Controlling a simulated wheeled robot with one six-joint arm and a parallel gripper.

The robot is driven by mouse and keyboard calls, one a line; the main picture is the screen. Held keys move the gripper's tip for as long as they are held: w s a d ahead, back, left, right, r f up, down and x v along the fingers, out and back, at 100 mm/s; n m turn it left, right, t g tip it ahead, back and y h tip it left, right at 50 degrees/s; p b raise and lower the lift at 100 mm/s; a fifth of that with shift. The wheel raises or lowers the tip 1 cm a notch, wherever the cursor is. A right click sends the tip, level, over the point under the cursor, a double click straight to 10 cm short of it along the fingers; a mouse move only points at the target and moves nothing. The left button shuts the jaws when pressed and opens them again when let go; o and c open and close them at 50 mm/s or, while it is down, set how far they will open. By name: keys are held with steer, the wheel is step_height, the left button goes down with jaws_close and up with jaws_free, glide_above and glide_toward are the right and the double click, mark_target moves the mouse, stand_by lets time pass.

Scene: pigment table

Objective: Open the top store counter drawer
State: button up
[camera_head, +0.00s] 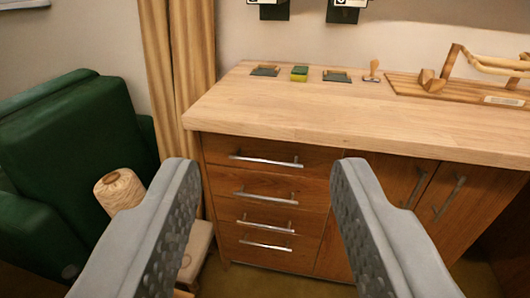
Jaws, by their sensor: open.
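The store counter (420,139) has a light wooden top and a brown front with a stack of several drawers on its left side. The top drawer (312,155) is shut, with a horizontal metal bar handle (265,160) just under the counter top. My gripper (263,172) is open and empty. Its two grey fingers frame the drawer stack left and right in the picture. The top handle shows between the fingertips, farther off, and nothing touches it.
Lower drawers (265,196) are shut, and cupboard doors (440,200) stand to the right. A green armchair (80,150), a thread spool (119,190) and a curtain (180,70) are at left. Small pads, a stamp (373,71) and a wooden rack (455,87) sit on top.

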mark_target(265, 162)
steer(key=shift+w, duration=0.15)
steer(key=c, duration=0.3)
steer(key=w+a+f+m+g, duration=0.1)
steer(key=w+a+f+m, duration=0.1)
steer(key=w+f+m, duration=0.7)
steer(key=w+a+f+m, duration=0.2)
steer(key=w+f+m, duration=0.3)
steer(key=w+f, duration=0.7)
steer(key=w+f+m+g+h, duration=0.1)
steer(key=w+f+m+h, duration=0.2)
steer(key=w+f+m, duration=0.45)
steer(key=shift+n, duration=0.55)
steer(key=x, duration=0.5)
steer(key=f+x, duration=0.1)
steer(key=x, duration=1)
steer(key=shift+d+f, duration=0.3)
steer(key=shift+d, duration=0.15)
jaws_close()
